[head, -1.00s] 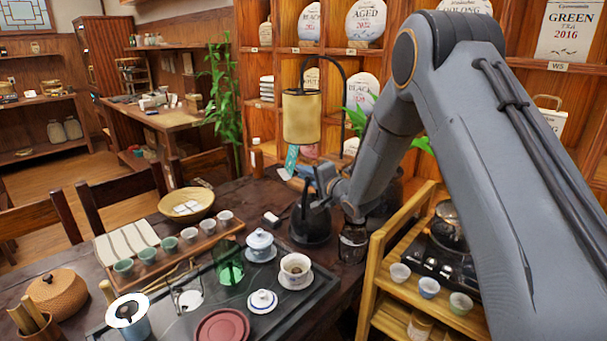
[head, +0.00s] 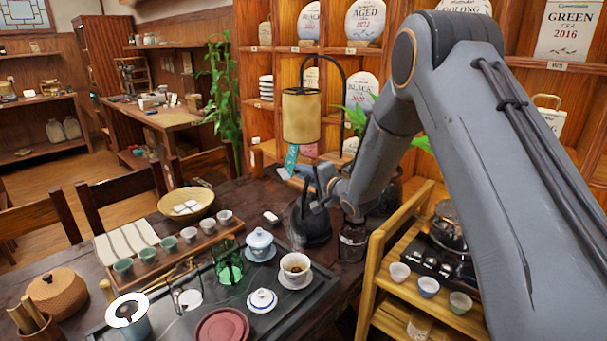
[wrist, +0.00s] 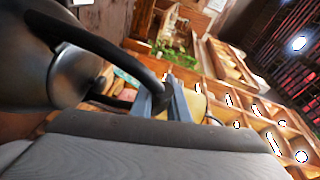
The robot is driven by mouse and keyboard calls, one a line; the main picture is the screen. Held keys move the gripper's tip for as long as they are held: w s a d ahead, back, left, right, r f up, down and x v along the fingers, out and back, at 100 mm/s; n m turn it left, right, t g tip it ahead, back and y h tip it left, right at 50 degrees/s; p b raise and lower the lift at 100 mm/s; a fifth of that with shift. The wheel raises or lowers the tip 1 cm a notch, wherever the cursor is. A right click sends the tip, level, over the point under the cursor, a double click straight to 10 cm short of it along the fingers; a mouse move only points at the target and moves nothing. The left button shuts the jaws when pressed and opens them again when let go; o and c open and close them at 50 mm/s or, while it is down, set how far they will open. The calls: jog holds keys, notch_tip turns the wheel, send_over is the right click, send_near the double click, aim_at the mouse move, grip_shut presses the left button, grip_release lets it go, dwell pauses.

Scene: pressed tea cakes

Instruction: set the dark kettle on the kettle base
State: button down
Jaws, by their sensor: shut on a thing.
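The dark kettle (head: 313,229) is at the far right part of the dark table, below my gripper. My gripper (head: 318,190) is shut on the kettle's handle. In the wrist view the kettle's rounded body (wrist: 75,75) fills the upper left, and its black curved handle (wrist: 110,55) runs into my gripper (wrist: 165,98). The kettle's underside is hidden, so I cannot tell whether it touches what is below. I cannot make out the kettle base clearly; the kettle and arm cover that spot.
A dark glass jar (head: 352,241) stands close right of the kettle. A lidded white-blue cup (head: 260,243) and an open bowl (head: 295,267) stand on the tea tray in front. A hanging lamp (head: 301,116) is just behind my gripper. A wooden cart (head: 372,290) is at right.

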aim_at(310, 179)
jog(key=shift+f+b, duration=0.3)
jog(key=shift+f, duration=0.15)
dwell(0.3)
jog(key=c, duration=2)
grip_release()
jog(key=shift+f, duration=0.25)
jog(key=shift+p+v, duration=0.85)
jog(key=shift+v, duration=0.7)
jog(key=p+v, duration=0.3)
jog(key=v, duration=0.4)
jog(key=shift+s+d, duration=0.25)
jog(key=shift+s, duration=0.1)
jog(key=shift+d+r, duration=0.1)
jog(key=shift+r, duration=0.05)
